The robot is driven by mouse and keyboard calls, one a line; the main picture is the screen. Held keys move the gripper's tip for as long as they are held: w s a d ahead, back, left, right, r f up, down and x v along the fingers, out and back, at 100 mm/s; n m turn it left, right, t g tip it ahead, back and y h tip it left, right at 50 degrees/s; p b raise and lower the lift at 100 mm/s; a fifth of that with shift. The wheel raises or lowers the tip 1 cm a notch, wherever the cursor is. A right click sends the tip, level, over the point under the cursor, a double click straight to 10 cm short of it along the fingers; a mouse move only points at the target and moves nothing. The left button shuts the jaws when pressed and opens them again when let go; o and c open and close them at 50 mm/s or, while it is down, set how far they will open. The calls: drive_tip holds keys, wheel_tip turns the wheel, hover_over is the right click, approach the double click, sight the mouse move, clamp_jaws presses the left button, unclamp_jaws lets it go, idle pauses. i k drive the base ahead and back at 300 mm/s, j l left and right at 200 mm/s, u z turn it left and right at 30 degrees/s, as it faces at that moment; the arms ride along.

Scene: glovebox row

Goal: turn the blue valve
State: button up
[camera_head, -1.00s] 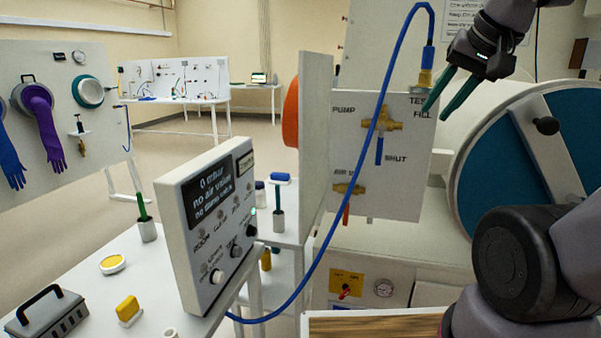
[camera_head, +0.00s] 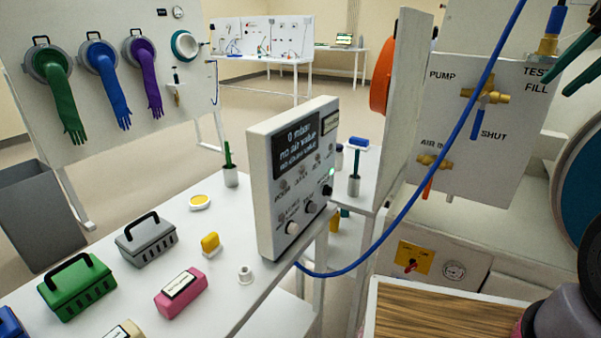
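The blue valve is a brass valve with a blue lever (camera_head: 478,124) on the upright white panel (camera_head: 455,190) at right in the head view. Its lever hangs down, beside the word SHUT and below the labels PUMP and TEST FILL. My gripper (camera_head: 557,88) is at the upper right edge, partly cut off by the frame. Its two dark green fingers are apart with nothing between them. They are to the right of the blue lever and do not appear to touch it.
A second brass valve with an orange-red lever (camera_head: 428,188) is lower on the panel. A blue hose (camera_head: 440,150) loops across the view. A display box (camera_head: 292,170) stands on the white table (camera_head: 215,235) with several cases. A wooden board (camera_head: 440,312) lies below the panel.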

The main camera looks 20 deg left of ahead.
sight(485, 99)
drive_tip(key=z, duration=1.45)
drive_tip(key=u, duration=1.45)
drive_tip(key=k+l+u, duration=0.1)
drive_tip(key=k+u, duration=0.35)
drive_tip(key=u, duration=0.2)
